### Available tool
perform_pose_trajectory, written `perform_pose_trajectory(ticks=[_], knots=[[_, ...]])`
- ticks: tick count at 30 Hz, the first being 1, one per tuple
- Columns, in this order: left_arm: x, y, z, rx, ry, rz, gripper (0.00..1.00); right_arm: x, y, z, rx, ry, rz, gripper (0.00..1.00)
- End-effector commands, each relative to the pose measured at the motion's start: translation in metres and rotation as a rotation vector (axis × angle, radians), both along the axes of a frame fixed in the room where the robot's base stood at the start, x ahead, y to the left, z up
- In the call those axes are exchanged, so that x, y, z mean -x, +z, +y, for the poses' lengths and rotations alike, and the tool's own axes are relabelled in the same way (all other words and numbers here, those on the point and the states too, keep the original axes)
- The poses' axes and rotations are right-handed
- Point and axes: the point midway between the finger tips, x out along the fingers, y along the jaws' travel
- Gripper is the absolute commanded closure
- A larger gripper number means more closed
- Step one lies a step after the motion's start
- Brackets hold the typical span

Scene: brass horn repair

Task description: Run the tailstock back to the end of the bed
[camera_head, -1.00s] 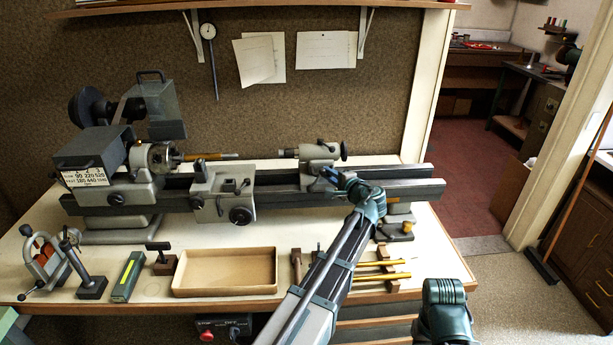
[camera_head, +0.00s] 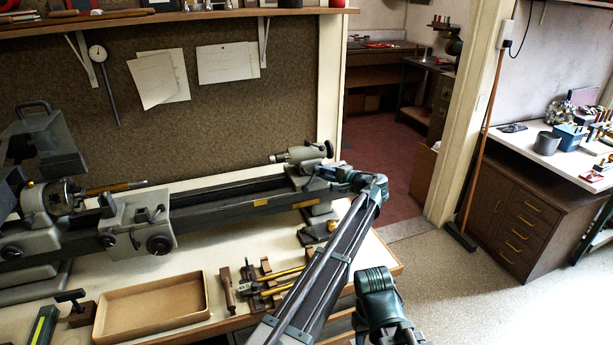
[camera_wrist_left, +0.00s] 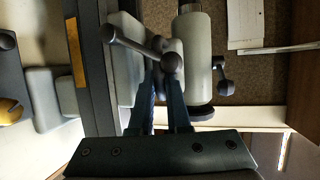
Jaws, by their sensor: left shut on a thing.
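The grey tailstock (camera_head: 306,156) sits at the right end of the lathe bed (camera_head: 225,205) in the head view. Its handwheel faces right. My left gripper (camera_head: 326,173) is at the tailstock's near side, with the arm reaching up from below. In the left wrist view, the fingers of my left gripper (camera_wrist_left: 165,95) are closed at the tailstock's lever (camera_wrist_left: 140,42), a dark bar with ball ends. The fingertips are partly hidden behind it. The pale tailstock barrel (camera_wrist_left: 200,50) and a second small lever (camera_wrist_left: 222,78) are beside it.
The carriage (camera_head: 138,220) and headstock stand to the left, well apart from the tailstock. A shallow tray (camera_head: 152,308) and several brass rods lie on the bench in front. Beyond the bench's right end is open floor (camera_head: 430,260).

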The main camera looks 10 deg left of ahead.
Motion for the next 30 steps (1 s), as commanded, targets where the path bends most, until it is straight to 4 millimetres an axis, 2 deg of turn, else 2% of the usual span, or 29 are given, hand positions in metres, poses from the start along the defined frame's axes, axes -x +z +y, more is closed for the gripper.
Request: perform_pose_trajectory(ticks=[1, 7, 22, 23, 24, 25, 30], knots=[[-0.005, -0.001, -0.009, 0.003, -0.008, 0.0, 1.0, 0.0, 0.0, 0.0, 0.0, 0.0, 0.0, 0.5], [-0.01, -0.001, -0.018, 0.003, -0.006, 0.001, 1.0, 0.0, 0.0, 0.0, 0.0, 0.0, 0.0, 0.5], [-0.011, -0.001, -0.02, 0.002, -0.003, 0.001, 1.0, 0.0, 0.0, 0.0, 0.0, 0.0, 0.0, 0.5], [-0.011, -0.001, -0.02, 0.003, -0.003, 0.001, 0.83, 0.0, 0.0, 0.0, 0.0, 0.0, 0.0, 0.5], [-0.011, -0.001, -0.02, 0.002, -0.003, 0.002, 0.76, 0.0, 0.0, 0.0, 0.0, 0.0, 0.0, 0.5], [-0.011, -0.001, -0.02, 0.001, -0.002, 0.002, 0.73, 0.0, 0.0, 0.0, 0.0, 0.0, 0.0, 0.5], [-0.011, 0.0, -0.019, 0.0, -0.001, 0.001, 0.73, 0.0, 0.0, 0.0, 0.0, 0.0, 0.0, 0.5]])
